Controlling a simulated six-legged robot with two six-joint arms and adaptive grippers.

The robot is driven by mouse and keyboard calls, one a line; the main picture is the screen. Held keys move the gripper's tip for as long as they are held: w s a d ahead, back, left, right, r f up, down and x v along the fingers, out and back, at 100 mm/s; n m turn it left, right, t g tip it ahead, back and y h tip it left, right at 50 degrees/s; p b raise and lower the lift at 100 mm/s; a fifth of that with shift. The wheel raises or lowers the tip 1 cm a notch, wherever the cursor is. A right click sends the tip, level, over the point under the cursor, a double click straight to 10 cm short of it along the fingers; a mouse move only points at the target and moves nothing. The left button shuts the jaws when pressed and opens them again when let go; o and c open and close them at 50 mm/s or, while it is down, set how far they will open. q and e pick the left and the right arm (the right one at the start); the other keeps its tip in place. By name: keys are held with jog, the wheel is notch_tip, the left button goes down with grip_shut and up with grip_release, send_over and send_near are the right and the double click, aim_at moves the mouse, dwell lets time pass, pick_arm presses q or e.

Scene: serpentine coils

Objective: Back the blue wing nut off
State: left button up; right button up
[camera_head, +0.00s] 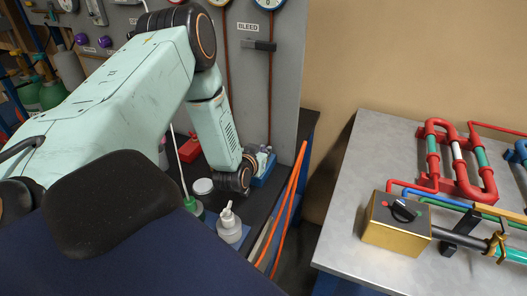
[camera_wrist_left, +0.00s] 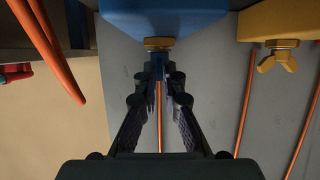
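The blue wing nut (camera_wrist_left: 158,64) sits on a brass collar (camera_wrist_left: 158,43) at the face of a blue block (camera_wrist_left: 165,17) in the left wrist view. My left gripper (camera_wrist_left: 159,84) has its dark fingertips closed together on the wing nut, partly covering it. In the head view my left arm reaches down beside a blue block (camera_head: 264,168) on the dark shelf; its fingers are hidden there, and so is the wing nut. My right gripper is not in view.
A yellow block (camera_wrist_left: 285,19) with a brass wing nut (camera_wrist_left: 280,60) is to the right in the wrist view. Orange cables (camera_head: 288,208) hang by the shelf edge. A white pump bottle (camera_head: 229,226) stands nearby. A metal table (camera_head: 350,200) with pipes is on the right.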

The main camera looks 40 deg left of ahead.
pick_arm(q)
jog(key=shift+a, duration=0.1)
grip_shut()
jog(key=shift+w, duration=0.1)
jog(key=n+y, duration=0.1)
jog(key=n+g+y+b, duration=0.1)
jog(key=n+y+b, duration=0.1)
jog(key=shift+w+d+f+n+g+y, duration=0.1)
jog(key=shift+d+n+g+y, duration=0.2)
jog(key=shift+g+y, duration=0.1)
jog(key=n+g+y+b, duration=0.3)
jog(key=n+g+y, duration=0.1)
jog(key=n+g, duration=0.2)
jog(key=shift+n, duration=0.3)
jog(key=n+g+y+b, duration=0.1)
jog(key=n+g+b, duration=0.1)
jog(key=g, duration=0.1)
jog(key=shift+n+g, duration=0.3)
jog(key=shift+n, duration=0.1)
jog(key=shift+a+n+g+b, duration=0.1)
jog(key=shift+n+g+b, duration=1.25)
jog(key=shift+g, duration=0.15)
